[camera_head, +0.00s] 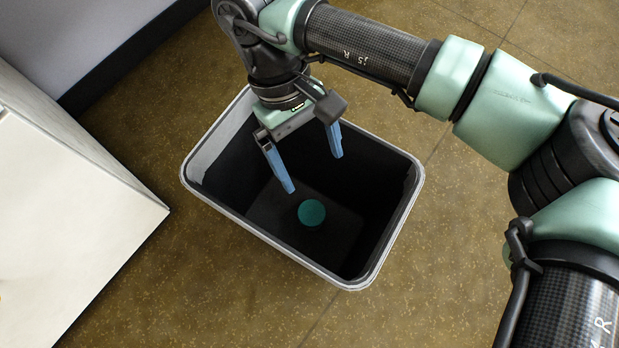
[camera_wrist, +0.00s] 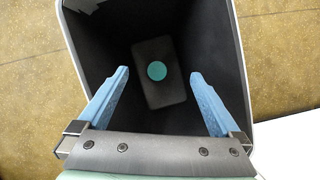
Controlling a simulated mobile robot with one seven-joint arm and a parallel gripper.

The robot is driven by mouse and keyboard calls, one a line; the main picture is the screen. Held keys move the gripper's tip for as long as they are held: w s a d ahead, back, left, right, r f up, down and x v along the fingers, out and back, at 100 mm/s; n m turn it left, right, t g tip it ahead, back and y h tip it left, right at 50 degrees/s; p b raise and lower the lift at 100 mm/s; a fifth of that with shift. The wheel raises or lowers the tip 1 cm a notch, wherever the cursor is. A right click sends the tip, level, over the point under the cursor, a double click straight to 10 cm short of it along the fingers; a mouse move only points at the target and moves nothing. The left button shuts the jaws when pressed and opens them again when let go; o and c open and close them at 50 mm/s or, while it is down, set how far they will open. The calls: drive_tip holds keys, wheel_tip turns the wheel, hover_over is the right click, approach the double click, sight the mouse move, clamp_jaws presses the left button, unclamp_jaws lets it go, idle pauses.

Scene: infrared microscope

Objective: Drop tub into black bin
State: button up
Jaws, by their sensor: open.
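The tub (camera_head: 311,212) has a round teal top and lies inside the black bin, low down near the floor of it. It also shows in the wrist view as a teal disc (camera_wrist: 156,70). The black bin (camera_head: 276,241) has a pale grey rim and a dark inside, and stands on the floor. My gripper (camera_head: 314,171) is over the bin opening, with its two blue fingers spread wide and nothing between them. In the wrist view the fingers (camera_wrist: 160,76) are apart, with the tub in sight beyond them. The tub's sides are hardly visible.
A white cabinet (camera_head: 70,215) stands to the left of the bin in the head view. A grey wall (camera_head: 75,35) with a dark skirting is at the upper left. The brown speckled floor (camera_head: 420,270) is clear below and right of the bin.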

drive_tip(key=p+v, duration=0.5)
drive_tip(key=v, duration=0.6)
drive_tip(key=shift+p, duration=0.35)
drive_tip(key=shift+s, duration=0.15)
